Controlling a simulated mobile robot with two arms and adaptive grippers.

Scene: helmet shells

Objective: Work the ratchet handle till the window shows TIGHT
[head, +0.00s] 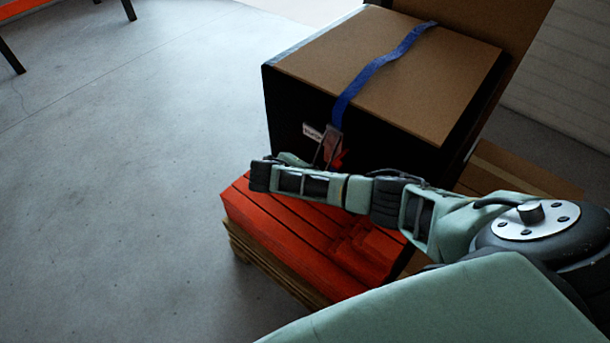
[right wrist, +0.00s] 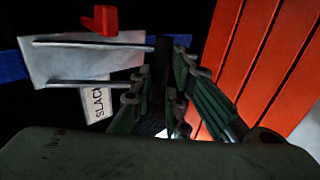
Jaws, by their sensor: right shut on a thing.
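The ratchet buckle (head: 327,146) hangs at the front of the big box, at the end of a blue strap (head: 378,66). In the right wrist view it is a pale metal plate (right wrist: 85,60) with two rods and a red piece (right wrist: 104,20). A white window label (right wrist: 97,104) beside it reads SLACK, turned sideways. My right gripper (right wrist: 164,92) is shut on the dark ratchet handle (right wrist: 163,58). In the head view the right gripper (head: 296,159) is partly hidden by its wrist. My left gripper is not in view.
The grey floor (head: 130,180) to the left is clear. A dark-legged orange frame (head: 15,10) stands at the far top left.

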